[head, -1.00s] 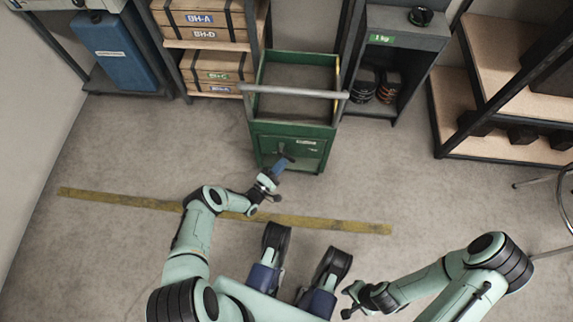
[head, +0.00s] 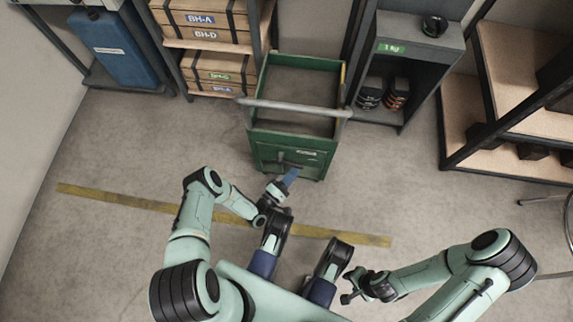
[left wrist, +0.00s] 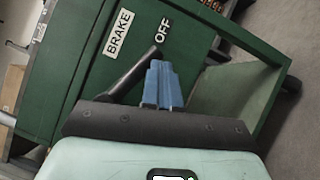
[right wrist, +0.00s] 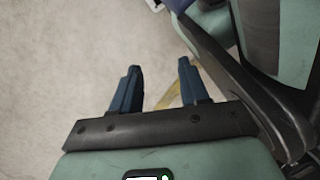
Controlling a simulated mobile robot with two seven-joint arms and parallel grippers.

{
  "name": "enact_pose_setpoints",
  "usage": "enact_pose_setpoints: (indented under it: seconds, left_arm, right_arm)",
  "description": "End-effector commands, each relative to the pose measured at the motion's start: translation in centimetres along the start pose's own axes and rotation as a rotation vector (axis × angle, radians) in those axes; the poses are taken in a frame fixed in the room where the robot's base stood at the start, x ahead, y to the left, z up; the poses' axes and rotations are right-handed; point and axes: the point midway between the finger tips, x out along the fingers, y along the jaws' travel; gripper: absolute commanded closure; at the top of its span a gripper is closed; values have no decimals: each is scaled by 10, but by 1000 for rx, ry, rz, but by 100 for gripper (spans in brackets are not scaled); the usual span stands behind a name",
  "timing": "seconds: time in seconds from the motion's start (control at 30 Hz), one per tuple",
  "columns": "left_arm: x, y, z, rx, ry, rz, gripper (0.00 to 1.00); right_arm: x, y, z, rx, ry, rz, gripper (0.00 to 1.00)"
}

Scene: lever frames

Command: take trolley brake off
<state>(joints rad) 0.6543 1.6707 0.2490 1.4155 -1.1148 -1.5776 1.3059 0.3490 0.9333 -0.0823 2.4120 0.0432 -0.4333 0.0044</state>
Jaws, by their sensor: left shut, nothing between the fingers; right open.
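The green trolley (head: 272,142) stands ahead of me with a grey push bar across its top. On its front panel is a dark brake lever (left wrist: 133,73), seen close in the left wrist view. Its free end lies near the white OFF label (left wrist: 163,31); the BRAKE label (left wrist: 119,34) is left of that. My left gripper (head: 292,174) is shut and empty, its blue fingertips (left wrist: 160,72) right beside the lever's free end; I cannot tell whether they touch. My right gripper (head: 350,287) is open and empty, low above the floor, and shows in the right wrist view (right wrist: 160,75).
Shelves with wooden boxes (head: 213,35) stand behind the trolley on the left, a dark cabinet (head: 420,35) behind on the right. A blue container (head: 108,45) is far left. A worn yellow floor line (head: 120,200) crosses in front. Floor right of the trolley is clear.

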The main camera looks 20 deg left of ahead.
Motion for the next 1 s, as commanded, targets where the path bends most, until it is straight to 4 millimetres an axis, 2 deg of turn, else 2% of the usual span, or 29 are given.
enact_pose_setpoints:
  seconds: [0.3,1.0]
  left_arm:
    - [7,7,12,-47,-2,33,100]
    - [8,11,14,-110,-1,76,100]
  right_arm:
    - [7,9,10,14,-41,18,55]
    - [10,13,16,20,-61,26,55]
